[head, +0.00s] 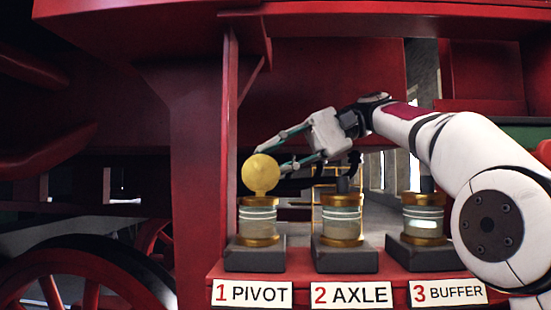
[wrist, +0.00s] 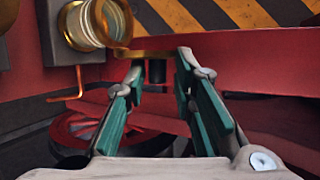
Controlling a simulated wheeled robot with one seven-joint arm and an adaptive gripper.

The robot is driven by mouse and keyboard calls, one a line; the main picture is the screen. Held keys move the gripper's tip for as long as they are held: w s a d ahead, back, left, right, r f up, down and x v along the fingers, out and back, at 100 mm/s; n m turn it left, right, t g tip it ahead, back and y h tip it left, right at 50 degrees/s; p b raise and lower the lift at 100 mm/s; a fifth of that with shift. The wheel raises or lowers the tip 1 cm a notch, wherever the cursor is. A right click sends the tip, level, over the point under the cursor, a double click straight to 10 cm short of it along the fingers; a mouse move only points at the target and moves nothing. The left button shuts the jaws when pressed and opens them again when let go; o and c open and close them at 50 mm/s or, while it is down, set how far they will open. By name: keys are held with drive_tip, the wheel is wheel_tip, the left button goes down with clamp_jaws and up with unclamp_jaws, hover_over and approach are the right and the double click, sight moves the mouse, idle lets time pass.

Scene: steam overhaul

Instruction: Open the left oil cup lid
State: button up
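The left oil cup (head: 259,220) is a banded glass cup with brass rims on a dark block above the label 1 PIVOT. Its round brass lid (head: 261,172) stands upright above the rim, swung open. In the wrist view the cup (wrist: 95,25) is at upper left, with the lid (wrist: 140,54) seen edge-on and a dark knob (wrist: 156,71) on it. My gripper (head: 272,160) is beside the lid, its fingers apart. In the wrist view the fingertips (wrist: 158,62) lie either side of the knob, with gaps visible; contact with the lid is unclear.
The middle cup (head: 342,222), marked 2 AXLE, and the right cup (head: 424,220), marked 3 BUFFER, stand close by, with dark knobs on top. My arm passes above them. A red upright (head: 197,190) stands left of the cups; a red shelf (head: 300,276) carries them.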

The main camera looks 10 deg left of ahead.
drive_tip(key=shift+o, duration=1.1)
drive_tip(key=shift+w+d+f, duration=0.15)
drive_tip(key=shift+w+f, duration=0.05)
drive_tip(key=shift+f, duration=0.25)
drive_tip(key=shift+r, duration=0.15)
drive_tip(key=shift+s+r, duration=0.1)
drive_tip(key=shift+s, duration=0.05)
